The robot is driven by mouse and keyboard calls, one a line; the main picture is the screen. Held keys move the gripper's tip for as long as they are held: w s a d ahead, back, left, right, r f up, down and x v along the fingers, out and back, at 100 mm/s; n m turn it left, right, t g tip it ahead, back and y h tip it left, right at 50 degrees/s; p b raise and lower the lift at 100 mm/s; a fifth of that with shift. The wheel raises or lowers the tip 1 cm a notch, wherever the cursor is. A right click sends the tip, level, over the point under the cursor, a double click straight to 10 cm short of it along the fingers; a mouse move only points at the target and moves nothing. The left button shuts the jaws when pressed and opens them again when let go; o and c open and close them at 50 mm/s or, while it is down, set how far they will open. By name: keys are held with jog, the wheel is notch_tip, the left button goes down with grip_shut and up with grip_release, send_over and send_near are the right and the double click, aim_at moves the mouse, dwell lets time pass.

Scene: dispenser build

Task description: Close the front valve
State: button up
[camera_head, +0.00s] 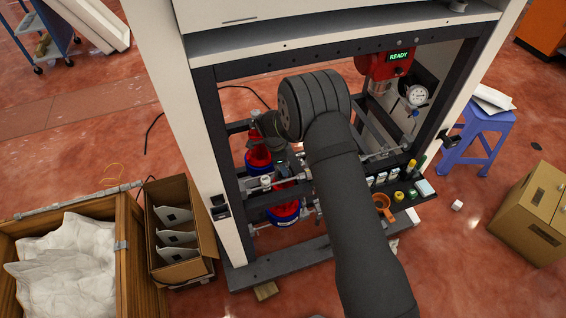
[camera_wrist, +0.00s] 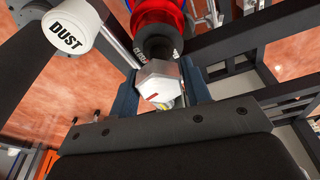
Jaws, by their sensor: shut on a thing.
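In the wrist view, a white faceted valve knob (camera_wrist: 158,76) with a short red mark sits below a black collar with partly legible white lettering. A red and clear body is behind the collar. My gripper (camera_wrist: 160,88) is shut on the knob, one finger on each side. In the head view, my gripper (camera_head: 285,160) is at the left part of the dispenser frame, mostly hidden by my dark wrist. Red-and-blue vessels (camera_head: 284,212) show below and beside it. The knob itself cannot be made out there.
A white cap marked DUST (camera_wrist: 68,32) is at the upper left of the wrist view. Dark frame bars (camera_wrist: 230,40) stand close on the right. A red unit reading READY (camera_head: 398,57) and a gauge (camera_head: 417,95) are at the frame's right. Small bottles (camera_head: 398,196) line its lower shelf.

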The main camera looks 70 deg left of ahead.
jog(key=shift+m, duration=0.3)
jog(key=shift+m+h, duration=0.3)
jog(key=shift+m, duration=0.9)
jog(key=o, duration=1)
jog(key=shift+c, duration=0.2)
jog(key=shift+w+d+v, duration=0.1)
jog(key=shift+w+v, duration=0.1)
jog(key=shift+v, duration=0.95)
jog(key=shift+w+d+v, duration=0.15)
jog(key=shift+w+v, duration=0.1)
jog(key=shift+v, duration=0.9)
jog(key=shift+w+d+v, duration=0.1)
jog(key=shift+w+v, duration=0.1)
jog(key=shift+v, duration=0.9)
jog(key=shift+r, duration=0.1)
jog(key=shift+s+a+x, duration=0.1)
jog(key=shift+s+x, duration=0.1)
jog(key=shift+x, duration=0.9)
jog(key=shift+s+a+x, duration=0.15)
jog(key=shift+s+x, duration=0.05)
jog(key=shift+x, duration=0.95)
jog(key=shift+s+a+x, duration=0.1)
jog(key=shift+s+x, duration=0.15)
jog(key=shift+x, duration=0.85)
